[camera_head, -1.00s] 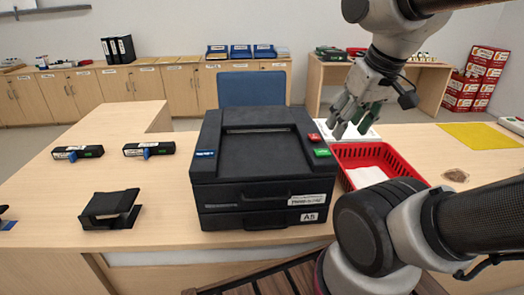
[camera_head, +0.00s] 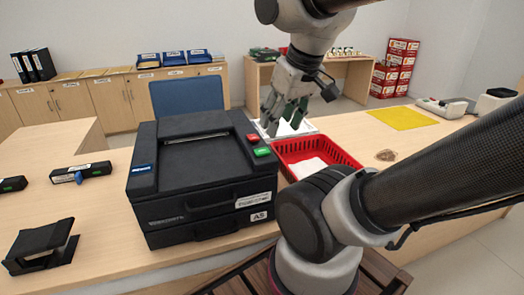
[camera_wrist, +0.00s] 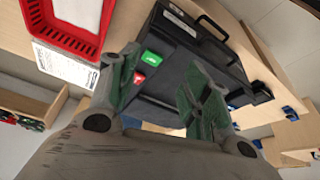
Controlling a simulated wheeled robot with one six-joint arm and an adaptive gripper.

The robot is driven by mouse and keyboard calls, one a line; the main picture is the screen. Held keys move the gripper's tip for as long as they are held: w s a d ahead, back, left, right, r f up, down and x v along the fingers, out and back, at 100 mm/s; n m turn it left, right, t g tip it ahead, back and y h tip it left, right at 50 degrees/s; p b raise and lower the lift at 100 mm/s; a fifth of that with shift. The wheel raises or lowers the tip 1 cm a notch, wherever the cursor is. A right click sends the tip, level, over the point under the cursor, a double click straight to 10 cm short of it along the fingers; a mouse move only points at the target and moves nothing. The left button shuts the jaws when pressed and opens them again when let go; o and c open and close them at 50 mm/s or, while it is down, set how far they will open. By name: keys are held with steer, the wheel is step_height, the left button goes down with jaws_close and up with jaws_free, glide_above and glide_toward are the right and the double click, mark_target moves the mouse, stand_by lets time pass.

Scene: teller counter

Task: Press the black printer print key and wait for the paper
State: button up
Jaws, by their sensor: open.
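The black printer (camera_head: 200,180) stands on the wooden counter, with a green key (camera_head: 262,152) and a red key (camera_head: 252,138) at its top right edge. In the wrist view the green key (camera_wrist: 151,57) and the red key (camera_wrist: 139,78) show by the left finger, and the printer body (camera_wrist: 200,60) lies beyond the fingers. My gripper (camera_head: 280,118) is open and empty, above and behind the printer's right side, apart from the keys. The exact gap is hard to tell. No paper shows in the printer's top recess.
A red basket (camera_head: 318,160) holding white paper stands right of the printer, close to my arm. A white sheet (camera_head: 290,126) lies behind it. A black stapler-like device (camera_head: 42,246) sits at the front left. A yellow mat (camera_head: 402,118) lies at the right.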

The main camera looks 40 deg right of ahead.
steer(key=shift+c, duration=0.2)
jaws_close()
stand_by(1.1)
